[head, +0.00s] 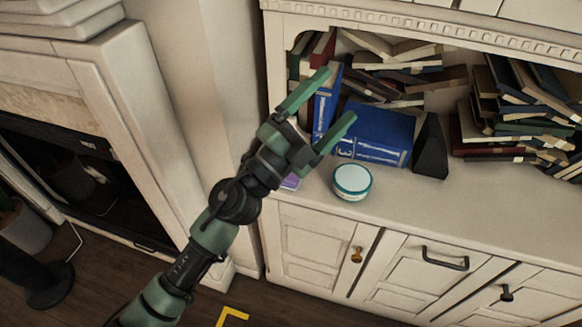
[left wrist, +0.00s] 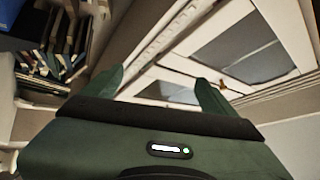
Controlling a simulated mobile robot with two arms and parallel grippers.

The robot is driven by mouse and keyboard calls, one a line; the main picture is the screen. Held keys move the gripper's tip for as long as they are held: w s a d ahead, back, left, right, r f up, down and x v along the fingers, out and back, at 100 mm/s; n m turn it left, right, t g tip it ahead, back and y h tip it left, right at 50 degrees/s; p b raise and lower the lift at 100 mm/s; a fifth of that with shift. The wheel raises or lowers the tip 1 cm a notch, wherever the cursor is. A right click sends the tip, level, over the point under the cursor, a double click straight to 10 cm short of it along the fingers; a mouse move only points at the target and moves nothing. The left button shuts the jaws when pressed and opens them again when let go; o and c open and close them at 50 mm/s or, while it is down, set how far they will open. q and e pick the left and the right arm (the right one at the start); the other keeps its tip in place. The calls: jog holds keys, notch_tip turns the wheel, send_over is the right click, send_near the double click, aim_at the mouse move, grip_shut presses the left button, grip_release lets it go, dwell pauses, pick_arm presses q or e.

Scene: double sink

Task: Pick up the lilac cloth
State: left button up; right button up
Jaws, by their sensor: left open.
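A small lilac patch, which looks like the lilac cloth (head: 290,183), shows on the cabinet ledge in the head view. Most of it is hidden behind my left gripper and wrist. My left gripper (head: 335,97) is open, with its two green fingers spread and pointing up toward the bookshelf. It appears above the ledge, in front of the blue books, with nothing between the fingers. The left wrist view shows the same open fingers (left wrist: 163,92) and no cloth. My right gripper is in neither view.
A round teal-and-white tin (head: 352,182) stands on the ledge just right of the lilac patch. Blue books (head: 375,133) and a dark wedge-shaped object (head: 431,148) stand behind it. Stacked books (head: 520,110) fill the right. The front ledge right of the tin is clear.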

pick_arm(q)
jog(key=s+d+f+m+g+h, duration=0.1)
jog(key=s+d+m+g+h, duration=0.15)
jog(key=d+m+g, duration=0.45)
jog(key=m+g+y, duration=0.4)
jog(key=m+y, duration=0.4)
jog(key=y, duration=1.1)
send_over(292, 182)
jog(key=w, duration=0.3)
jog(key=f, duration=1.8)
jog(key=shift+w+a+f, duration=0.1)
jog(key=shift+a, duration=0.3)
jog(key=p+x, duration=0.1)
jog(key=x, duration=0.5)
jog(key=shift+w+a+f, duration=0.1)
jog(key=shift+w, duration=0.2)
jog(key=shift+w+f, duration=0.2)
jog(key=shift+f, duration=0.25)
